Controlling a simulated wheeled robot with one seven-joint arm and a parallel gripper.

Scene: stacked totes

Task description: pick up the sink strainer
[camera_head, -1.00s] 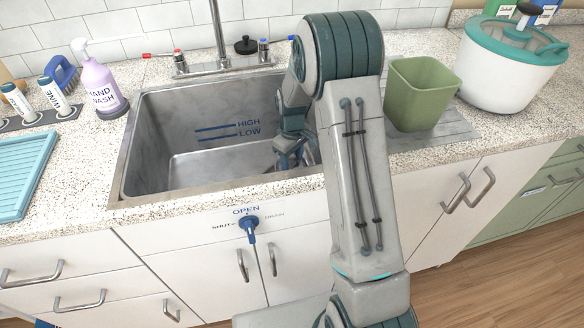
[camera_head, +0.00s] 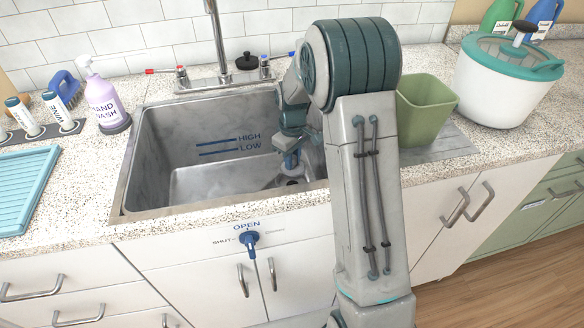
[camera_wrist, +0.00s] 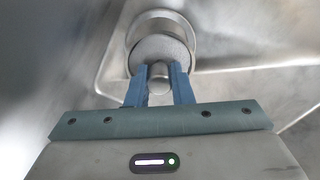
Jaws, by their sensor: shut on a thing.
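The sink strainer (camera_wrist: 160,50) is a round grey metal piece with a small knob, in the upper middle of the wrist view. My gripper (camera_wrist: 158,72) is shut on its knob, one blue finger on each side. The strainer partly covers the round drain ring (camera_wrist: 163,22) and looks offset from it, but I cannot tell how far apart they are. In the head view my gripper (camera_head: 291,162) points down inside the steel sink (camera_head: 165,165), near its right side. The strainer's details are too small to make out there.
The faucet (camera_head: 219,45) stands behind the sink, with a black knobbed stopper (camera_head: 247,61) nearby. A soap bottle (camera_head: 103,100) and a teal drying tray (camera_head: 22,185) are at the left. A green bin (camera_head: 424,108) and a white tub (camera_head: 503,85) are at the right.

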